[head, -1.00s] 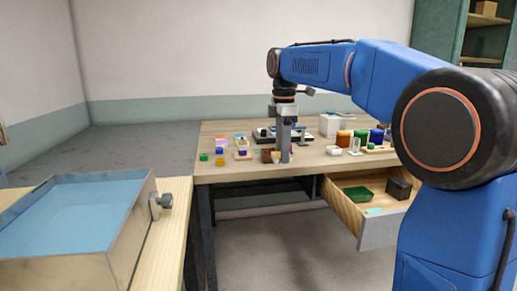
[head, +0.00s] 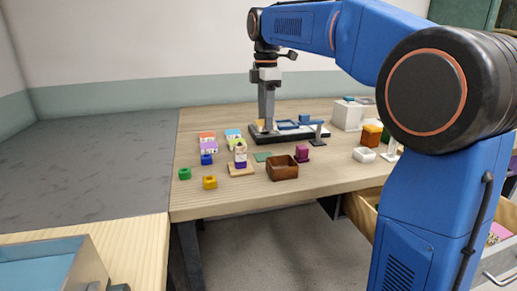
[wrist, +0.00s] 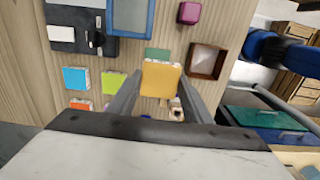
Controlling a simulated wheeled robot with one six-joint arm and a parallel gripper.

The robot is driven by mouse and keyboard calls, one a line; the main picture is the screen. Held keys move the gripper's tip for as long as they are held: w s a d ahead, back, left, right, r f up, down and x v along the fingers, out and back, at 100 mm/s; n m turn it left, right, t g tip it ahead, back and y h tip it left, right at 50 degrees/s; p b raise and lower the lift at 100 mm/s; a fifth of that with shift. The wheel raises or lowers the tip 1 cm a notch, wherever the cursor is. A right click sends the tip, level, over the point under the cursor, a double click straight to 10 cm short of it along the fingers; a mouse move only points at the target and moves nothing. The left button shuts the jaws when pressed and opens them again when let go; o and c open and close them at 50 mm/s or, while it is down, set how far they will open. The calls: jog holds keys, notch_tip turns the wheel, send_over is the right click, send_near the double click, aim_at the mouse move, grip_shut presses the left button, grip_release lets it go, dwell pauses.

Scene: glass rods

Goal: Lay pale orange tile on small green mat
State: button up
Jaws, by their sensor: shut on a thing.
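The pale orange tile (wrist: 160,80) is held between the two fingers of my gripper (wrist: 158,92) in the wrist view. In the head view the tile (head: 261,125) shows small at the tip of my gripper (head: 267,127), above the table. The small green mat (head: 262,157) lies flat on the table, left of and behind a brown box. In the wrist view the mat (wrist: 157,54) shows just beyond the tile's far edge, and the tile hides part of it. The tile looks raised above the mat.
The brown open box (head: 283,168) and a magenta block (head: 302,152) stand right of the mat. A tan board (head: 241,170) with a stacked piece is at its left. A dark panel (head: 290,134) lies behind. Several coloured blocks stand farther left.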

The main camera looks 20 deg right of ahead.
aim_at(264, 156)
jog(key=shift+w, duration=0.3)
jog(key=shift+w+f, duration=0.1)
jog(key=shift+f, duration=4.85)
jog(key=o, duration=1.2)
jog(key=shift+f, duration=0.15)
jog(key=shift+c, duration=0.2)
notch_tip(264, 156, up, 12)
jog(key=shift+r, duration=0.15)
